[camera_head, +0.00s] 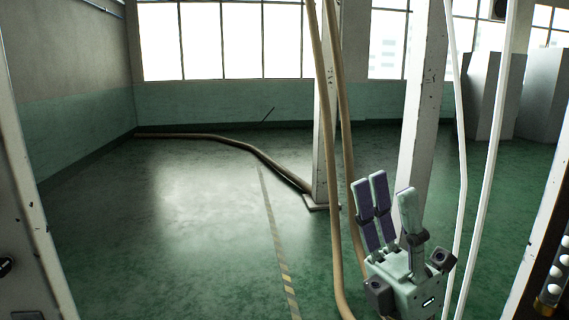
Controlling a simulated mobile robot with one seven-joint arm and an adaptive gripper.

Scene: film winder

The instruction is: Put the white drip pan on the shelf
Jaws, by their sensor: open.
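My gripper (388,187) is at the lower right of the head camera view. Its fingers point up and are spread apart, with two on the left and one on the right. It is open and nothing shows between the fingers. I see no white drip pan and no shelf that I can make out in this view.
A white pillar (327,150) stands behind tan hoses (331,200); one hose runs along the floor to the left. Another pale pillar (421,110) and thin white cables (487,180) are close to my gripper. Grey panels (487,95) stand far right. The green floor (170,230) is open at left.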

